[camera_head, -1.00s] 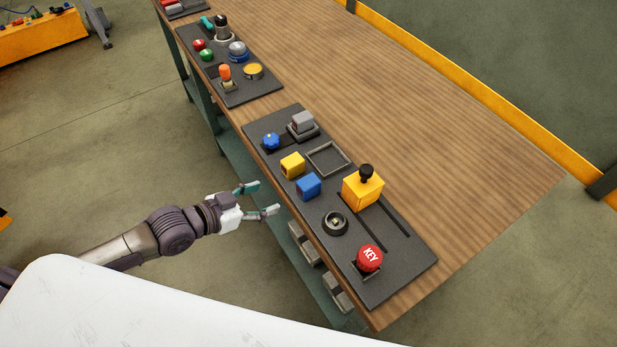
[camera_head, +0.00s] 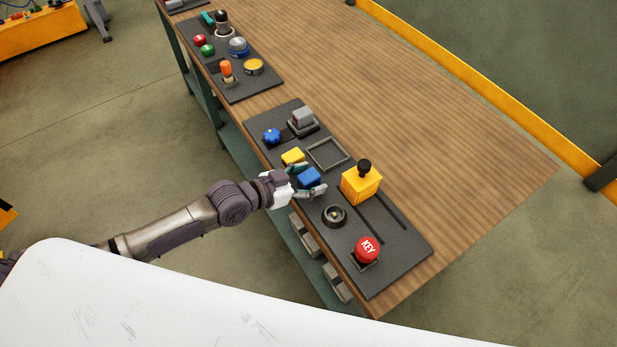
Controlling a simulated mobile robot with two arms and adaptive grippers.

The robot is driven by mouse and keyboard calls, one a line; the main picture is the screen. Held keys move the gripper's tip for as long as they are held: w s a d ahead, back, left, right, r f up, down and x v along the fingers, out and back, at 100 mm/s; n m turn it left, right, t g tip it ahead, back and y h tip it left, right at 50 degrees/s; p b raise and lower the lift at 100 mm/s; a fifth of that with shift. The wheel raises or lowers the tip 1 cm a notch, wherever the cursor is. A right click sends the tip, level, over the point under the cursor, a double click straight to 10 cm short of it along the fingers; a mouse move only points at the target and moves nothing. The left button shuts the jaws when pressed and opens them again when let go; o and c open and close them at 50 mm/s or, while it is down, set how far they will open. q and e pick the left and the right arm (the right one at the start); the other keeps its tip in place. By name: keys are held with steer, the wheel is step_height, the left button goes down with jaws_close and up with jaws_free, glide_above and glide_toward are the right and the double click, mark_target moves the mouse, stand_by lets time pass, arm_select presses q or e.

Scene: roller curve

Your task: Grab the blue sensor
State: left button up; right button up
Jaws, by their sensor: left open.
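A blue block (camera_head: 309,177), the likely blue sensor, sits on the dark panel (camera_head: 389,275) near the table's left edge. My left gripper (camera_head: 308,181) is open at the block, with one finger on its far-left side and the other on its near side. The fingers partly hide the block's lower part, and I cannot tell whether they touch it. A yellow block (camera_head: 293,156) sits just behind it, close to the upper finger. My right gripper does not show.
An empty square frame (camera_head: 327,154) lies right of the blocks. A blue knob (camera_head: 271,136), a grey block (camera_head: 302,117), a yellow box with a black knob (camera_head: 360,185), a round black socket (camera_head: 334,215) and a red KEY button (camera_head: 367,250) share the panel. The wooden tabletop (camera_head: 430,130) beyond is clear.

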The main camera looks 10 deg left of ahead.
arm_select(q)
steer(key=x, duration=0.2)
steer(key=shift+w+d+f, duration=0.1)
steer(key=shift+w+d, duration=0.1)
steer(key=shift+w, duration=0.1)
jaws_close()
steer(key=shift+s, duration=0.1)
